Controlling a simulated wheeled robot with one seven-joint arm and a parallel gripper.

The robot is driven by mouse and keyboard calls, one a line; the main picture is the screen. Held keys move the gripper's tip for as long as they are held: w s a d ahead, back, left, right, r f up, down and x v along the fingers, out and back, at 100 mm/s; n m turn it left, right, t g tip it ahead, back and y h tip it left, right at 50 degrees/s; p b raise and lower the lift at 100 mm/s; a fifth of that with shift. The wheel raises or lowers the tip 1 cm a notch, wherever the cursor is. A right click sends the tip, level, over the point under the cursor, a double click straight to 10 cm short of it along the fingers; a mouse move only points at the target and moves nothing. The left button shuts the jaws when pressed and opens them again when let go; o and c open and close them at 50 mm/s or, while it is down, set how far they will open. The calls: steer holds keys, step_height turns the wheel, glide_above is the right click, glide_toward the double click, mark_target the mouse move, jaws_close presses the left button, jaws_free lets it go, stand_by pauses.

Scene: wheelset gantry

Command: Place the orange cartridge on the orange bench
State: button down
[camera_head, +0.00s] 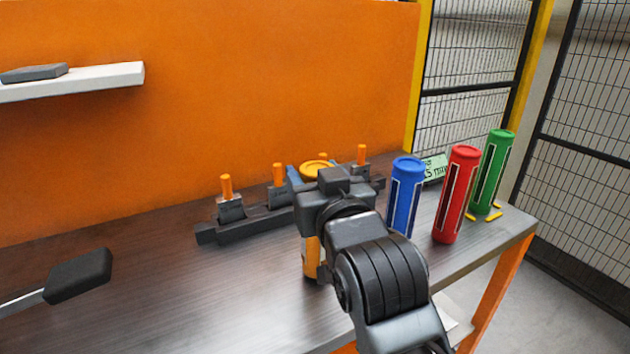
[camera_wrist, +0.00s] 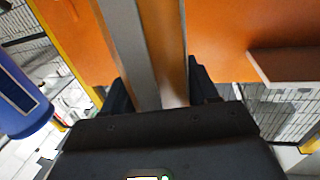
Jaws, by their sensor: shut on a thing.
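The orange cartridge (camera_head: 311,258) stands upright over the bench, its yellow-orange cap showing above my gripper and its lower body below. My gripper (camera_head: 322,195) is shut around its middle, and my arm hides much of it. In the wrist view the cartridge (camera_wrist: 165,50), with a grey strip, fills the space between the fingers of my gripper (camera_wrist: 160,92). The bench (camera_head: 150,270) has a dark top, an orange back panel and orange legs. I cannot tell whether the cartridge's base touches the top.
Blue (camera_head: 404,195), red (camera_head: 457,195) and green (camera_head: 492,170) cartridges stand at the right. A dark rack (camera_head: 255,226) with orange-topped pegs lies behind my gripper. A black-headed tool (camera_head: 80,276) is at the left. Bare bench top lies left of the cartridge.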

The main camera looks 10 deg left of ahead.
steer(key=shift+f, duration=0.5)
steer(key=shift+c, duration=1.5)
jaws_free()
steer(key=shift+f, duration=0.1)
steer(key=v, duration=1.2)
steer(key=shift+b, duration=0.4)
